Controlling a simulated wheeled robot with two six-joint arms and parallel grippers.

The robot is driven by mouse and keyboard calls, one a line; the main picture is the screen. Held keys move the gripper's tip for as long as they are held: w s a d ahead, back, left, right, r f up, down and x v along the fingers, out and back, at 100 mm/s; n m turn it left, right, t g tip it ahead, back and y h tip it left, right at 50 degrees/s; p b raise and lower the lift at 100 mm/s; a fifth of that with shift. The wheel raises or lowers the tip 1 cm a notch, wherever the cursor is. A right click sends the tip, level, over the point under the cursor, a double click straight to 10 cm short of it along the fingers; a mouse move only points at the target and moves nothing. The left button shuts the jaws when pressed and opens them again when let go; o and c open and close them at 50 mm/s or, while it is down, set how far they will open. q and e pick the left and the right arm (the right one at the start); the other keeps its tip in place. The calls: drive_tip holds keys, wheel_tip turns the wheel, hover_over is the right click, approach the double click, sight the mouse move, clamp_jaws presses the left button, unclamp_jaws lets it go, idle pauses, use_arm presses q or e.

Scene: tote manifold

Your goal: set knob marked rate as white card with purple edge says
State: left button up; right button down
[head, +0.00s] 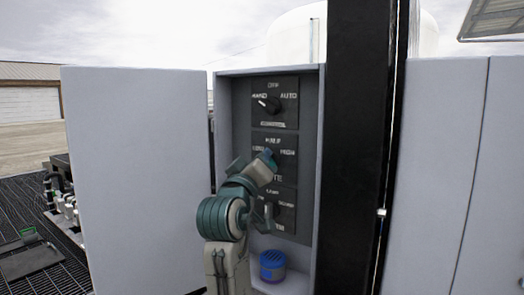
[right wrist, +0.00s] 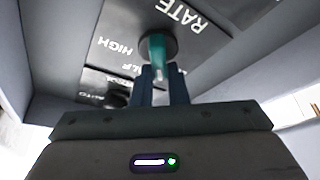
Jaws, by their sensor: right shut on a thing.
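The rate knob is the middle one on the panel. Its teal handle on a dark round base (right wrist: 158,48) shows in the right wrist view, beside the words RATE and HIGH. In the head view my right gripper (head: 266,162) is at this knob and hides most of it. In the right wrist view, where the panel appears upside down, the fingers (right wrist: 160,84) are shut on the handle. I cannot tell which mark the knob points to. The white card with a purple edge is not visible in either view. My left gripper is not in view.
Above is a knob (head: 270,105) marked OFF, HAND and AUTO; below is another knob (head: 272,211), partly behind my arm. A blue round object (head: 272,264) stands on the cabinet floor. A grey door (head: 140,170) and a black post (head: 355,150) flank the cabinet.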

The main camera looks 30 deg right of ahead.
drive_tip(key=shift+w+f+n+t+y+p, duration=0.15)
drive_tip(key=shift+n+y+p, duration=0.3)
drive_tip(key=shift+n, duration=0.9)
drive_tip(key=shift+s+r+n+t+y+p, duration=0.15)
drive_tip(key=shift+n+y, duration=0.5)
drive_tip(key=shift+n, duration=0.7)
drive_tip(key=shift+w+f, duration=0.1)
drive_tip(key=shift+f, duration=0.05)
drive_tip(key=c, duration=1.4)
unclamp_jaws()
drive_tip(key=shift+a, duration=0.1)
drive_tip(key=shift+c, duration=0.2)
drive_tip(key=shift+w+f, duration=0.1)
